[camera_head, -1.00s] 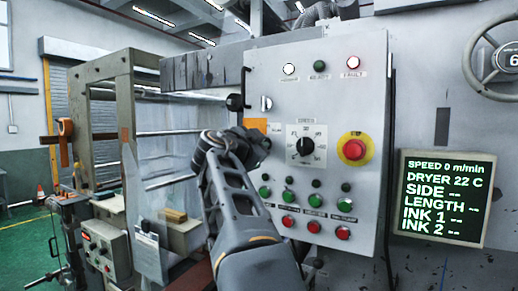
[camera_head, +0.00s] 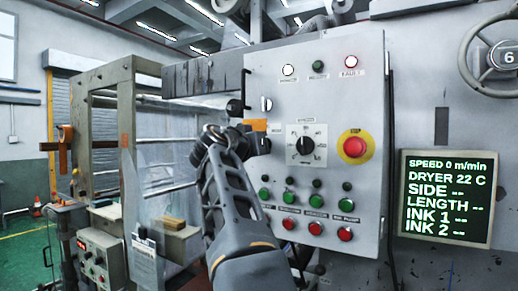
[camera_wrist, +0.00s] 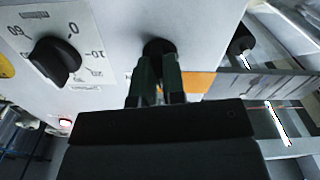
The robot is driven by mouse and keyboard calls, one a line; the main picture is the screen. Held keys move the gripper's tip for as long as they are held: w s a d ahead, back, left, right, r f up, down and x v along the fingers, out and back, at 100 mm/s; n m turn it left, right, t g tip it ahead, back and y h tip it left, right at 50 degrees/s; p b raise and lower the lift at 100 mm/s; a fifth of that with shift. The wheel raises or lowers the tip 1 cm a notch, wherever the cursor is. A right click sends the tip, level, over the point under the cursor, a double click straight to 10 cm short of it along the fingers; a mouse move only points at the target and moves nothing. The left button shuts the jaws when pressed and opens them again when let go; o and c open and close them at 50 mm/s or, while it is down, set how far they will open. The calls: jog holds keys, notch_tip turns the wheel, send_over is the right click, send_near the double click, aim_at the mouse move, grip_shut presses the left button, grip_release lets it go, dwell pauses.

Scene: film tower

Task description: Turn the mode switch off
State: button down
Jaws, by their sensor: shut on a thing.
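The mode switch is a small black knob on the grey control panel (camera_head: 300,95), left of the dial. In the wrist view the black knob (camera_wrist: 157,45) shows at the tips of my gripper's dark fingers (camera_wrist: 159,68). The fingers are shut on it, and they hide much of it and its pointer. In the head view my gripper (camera_head: 256,144) reaches the panel from the left, just below an orange plate (camera_head: 255,125). The knob's exact position cannot be read.
A black speed dial (camera_head: 306,146) and a red emergency button (camera_head: 354,147) sit right of my gripper. Green buttons (camera_head: 290,197) and red buttons (camera_head: 316,228) are below. A status screen (camera_head: 446,198) is at the right.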

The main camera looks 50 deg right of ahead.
jog(key=n, duration=0.6)
jog(key=shift+n, duration=0.4)
dwell(0.4)
jog(key=c, duration=1.2)
grip_release()
jog(key=shift+a, duration=0.1)
jog(key=b+v, duration=0.3)
jog(key=v, duration=1)
jog(key=shift+a+b, duration=0.35)
jog(key=shift+b, duration=0.05)
